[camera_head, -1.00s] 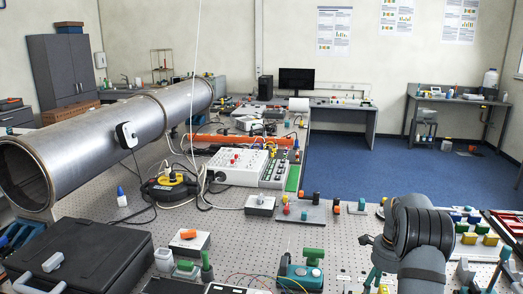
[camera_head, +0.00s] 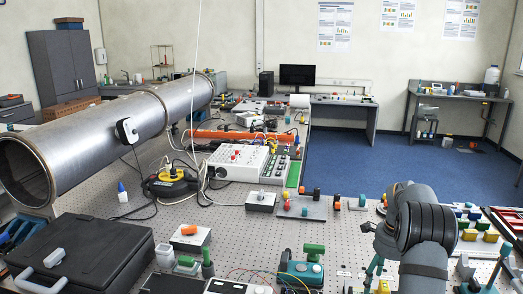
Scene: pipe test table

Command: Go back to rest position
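My arm (camera_head: 424,235) is at the lower right of the head view, with a dark ribbed joint and a grey link coming in from the bottom edge. A small dark part (camera_head: 369,226) shows just left of this joint; I cannot tell whether it belongs to my gripper. My gripper's fingers are not visible, and I cannot tell whether it holds anything.
A large steel pipe (camera_head: 98,150) lies along the left of the perforated table (camera_head: 330,240). A black case (camera_head: 80,255) is at front left. A teal device (camera_head: 300,268) stands near the arm, and coloured valves (camera_head: 475,225) lie right of it.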

